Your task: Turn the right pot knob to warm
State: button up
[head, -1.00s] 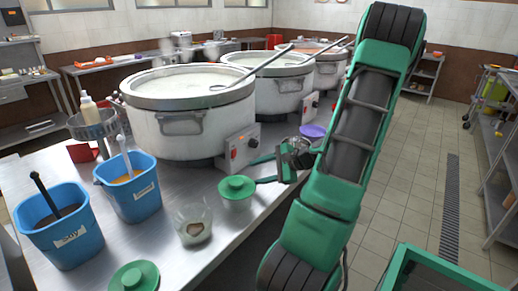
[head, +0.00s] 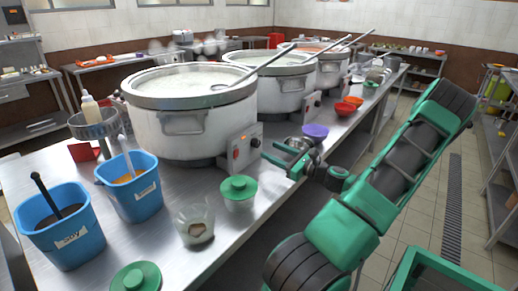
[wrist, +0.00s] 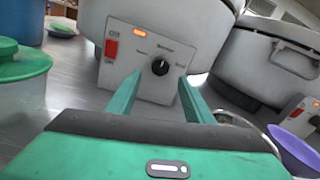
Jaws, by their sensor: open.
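Three large white stockpots stand in a row: the nearest pot (head: 190,130) at left, a middle pot (head: 283,92), and the right, farthest pot (head: 332,72). My gripper (head: 272,151) is open and empty in front of the nearest pot's control box. In the wrist view, its green fingers (wrist: 160,78) point at that box's black knob (wrist: 160,65), which sits between the fingertips in the picture, seemingly apart from them. The knob's white mark points about upward. Small labels surround it, too small to read surely. The farthest pot's knob cannot be made out.
A red switch (wrist: 112,47) sits left of the knob. Blue buckets (head: 62,228) stand at left. Ladles stick out of the pots.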

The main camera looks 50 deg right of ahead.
aim_at(258, 145)
jog(key=shift+w+a, duration=0.1)
jog(key=shift+w, duration=3.05)
jog(key=shift+a, duration=0.1)
jog(key=c, duration=1)
